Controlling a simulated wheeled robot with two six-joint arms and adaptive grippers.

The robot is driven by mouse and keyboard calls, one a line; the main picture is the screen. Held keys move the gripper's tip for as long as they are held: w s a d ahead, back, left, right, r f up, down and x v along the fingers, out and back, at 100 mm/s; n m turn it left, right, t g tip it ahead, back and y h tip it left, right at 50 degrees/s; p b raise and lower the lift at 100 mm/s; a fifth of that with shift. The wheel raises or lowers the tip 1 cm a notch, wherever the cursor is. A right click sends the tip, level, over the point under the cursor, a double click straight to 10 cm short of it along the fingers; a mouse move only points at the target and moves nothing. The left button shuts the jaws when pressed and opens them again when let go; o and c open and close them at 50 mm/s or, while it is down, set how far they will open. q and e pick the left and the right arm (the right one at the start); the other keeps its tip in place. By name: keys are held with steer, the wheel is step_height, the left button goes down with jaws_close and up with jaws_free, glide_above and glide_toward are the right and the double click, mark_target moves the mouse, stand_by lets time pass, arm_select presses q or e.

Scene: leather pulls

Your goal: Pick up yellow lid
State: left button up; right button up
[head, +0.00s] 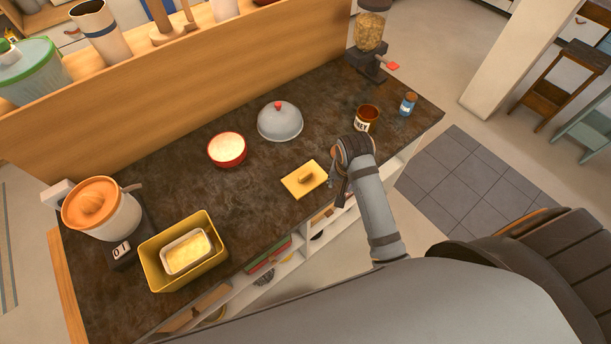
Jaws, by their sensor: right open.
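The yellow lid (294,184) lies flat on the dark counter near its front edge, with a brown handle (306,178) on top. My right gripper (337,188) is just right of the lid, at the counter's front edge, and looks apart from it. Its fingers are small and partly hidden by the wrist; they are open and hold nothing that I can see. A yellow box (151,264) without a lid stands at the counter's left end, with a pale block in a tray (188,252) inside. My left gripper is not in view.
A red bowl (227,150) and a grey dome (280,122) stand behind the lid. A brown jar (367,118), a small blue jar (408,104) and a dispenser (368,48) are at the right. A juicer (101,208) stands on a scale at left. The counter around the lid is clear.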

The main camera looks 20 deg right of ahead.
steer(key=w+a+r+m, duration=0.1)
steer(key=w+a+m, duration=0.3)
steer(key=w, duration=0.2)
step_height(320, 180, up, 3)
steer(key=m+g, duration=0.2)
steer(key=m, duration=0.1)
glide_above(305, 174)
steer(key=shift+y, duration=0.4)
step_height(305, 174, down, 5)
steer(key=shift+s+d+r+p, duration=0.1)
steer(key=shift+d+p, duration=0.05)
steer(key=shift+p, duration=0.6)
step_height(305, 174, down, 5)
steer(key=shift+r+p, duration=0.1)
steer(key=shift+p, duration=1)
steer(key=shift+f, duration=0.25)
jaws_close()
